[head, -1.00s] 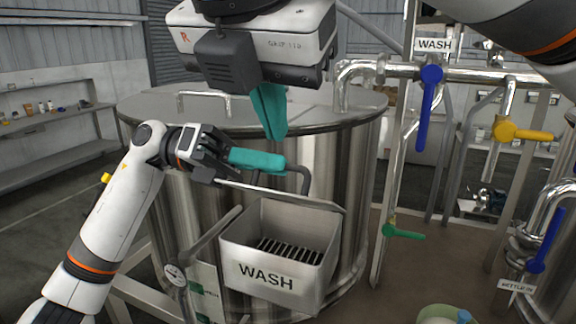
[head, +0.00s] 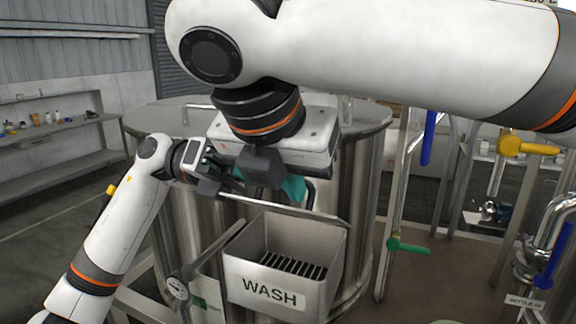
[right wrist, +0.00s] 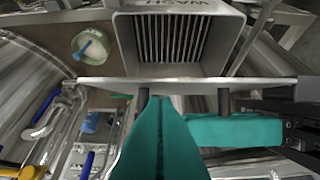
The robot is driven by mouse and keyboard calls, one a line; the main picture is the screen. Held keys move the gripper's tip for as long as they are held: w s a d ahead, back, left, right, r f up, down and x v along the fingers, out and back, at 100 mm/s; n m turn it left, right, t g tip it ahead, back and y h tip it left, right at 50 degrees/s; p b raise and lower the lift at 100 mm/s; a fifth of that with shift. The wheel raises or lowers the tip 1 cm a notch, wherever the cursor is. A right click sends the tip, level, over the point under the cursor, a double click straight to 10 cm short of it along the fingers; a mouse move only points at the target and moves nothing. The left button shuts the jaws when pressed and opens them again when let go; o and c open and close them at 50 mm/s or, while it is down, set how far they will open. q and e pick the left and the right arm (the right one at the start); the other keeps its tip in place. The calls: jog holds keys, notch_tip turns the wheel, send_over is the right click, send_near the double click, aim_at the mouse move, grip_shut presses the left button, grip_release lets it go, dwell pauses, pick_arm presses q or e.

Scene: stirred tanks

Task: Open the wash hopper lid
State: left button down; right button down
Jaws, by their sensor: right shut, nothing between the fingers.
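The grey wash hopper (head: 285,265), labelled WASH, has its lid (head: 325,217) raised, so the slatted grate (head: 292,266) inside shows. The right wrist view shows the lid edge-on (right wrist: 190,86) with two dark handle posts (right wrist: 225,100). My left gripper (head: 222,172) is at the lid handle; its teal finger (right wrist: 235,130) lies beside one post. Whether it grips the handle is hidden. My right gripper (head: 292,187) is shut and empty, pointing down at the handle side of the lid, its teal fingertips (right wrist: 152,98) close to the lid and the other post.
The steel tank (head: 355,190) stands behind the hopper. At the right are pipes with a green valve handle (head: 408,245), a yellow one (head: 525,147) and blue ones (head: 428,140). My right arm crosses the upper picture and hides part of the tank.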

jog(key=shift+w, duration=0.1)
jog(key=shift+w+d+r, duration=0.2)
jog(key=shift+w+r, duration=0.1)
jog(key=shift+w, duration=0.2)
pick_arm(q)
jog(key=shift+s+d+f, duration=0.1)
jog(key=shift+s, duration=0.05)
pick_arm(e)
jog(key=shift+w+d+r, duration=0.15)
jog(key=shift+w, duration=0.05)
pick_arm(q)
jog(key=c, duration=1.5)
grip_release()
jog(key=shift+c, duration=0.2)
